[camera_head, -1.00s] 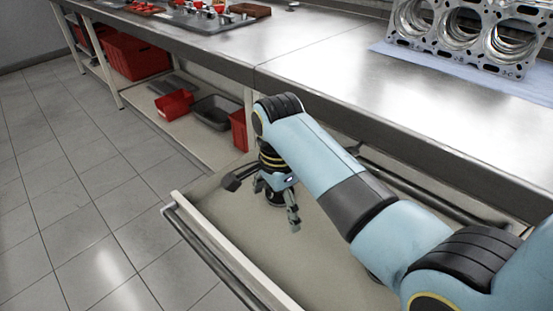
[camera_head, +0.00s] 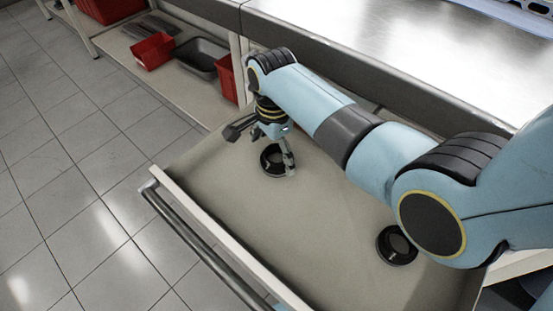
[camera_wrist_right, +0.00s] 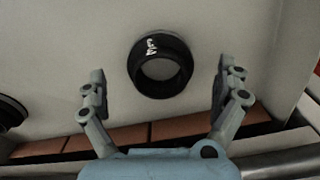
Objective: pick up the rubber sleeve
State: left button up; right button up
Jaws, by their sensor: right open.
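A black ring-shaped part (camera_head: 266,161), which appears to be the rubber sleeve, sits on the floor of an open drawer under my right gripper (camera_head: 278,152). In the right wrist view this black ring (camera_wrist_right: 174,48) carries white lettering and lies between and just beyond the fingertips of the open right gripper (camera_wrist_right: 160,77). The fingers do not touch it in that view. A second black ring (camera_head: 383,251) lies on the drawer floor to the right, beside my right arm. It is partly visible at the wrist view's left edge (camera_wrist_right: 8,112). My left gripper is not seen.
The open drawer (camera_head: 230,215) has a raised front wall with a bar handle (camera_head: 200,245). A steel workbench (camera_head: 400,65) overhangs its back. Red bins (camera_head: 152,51) and a grey tray (camera_head: 201,57) stand on a low shelf. Much of the drawer floor is bare.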

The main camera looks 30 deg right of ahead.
aim_at(275, 158)
notch_tip(275, 158, down, 3)
jog(key=shift+d+f+b, duration=0.1)
jog(key=shift+b, duration=0.3)
jog(key=c, duration=1.3)
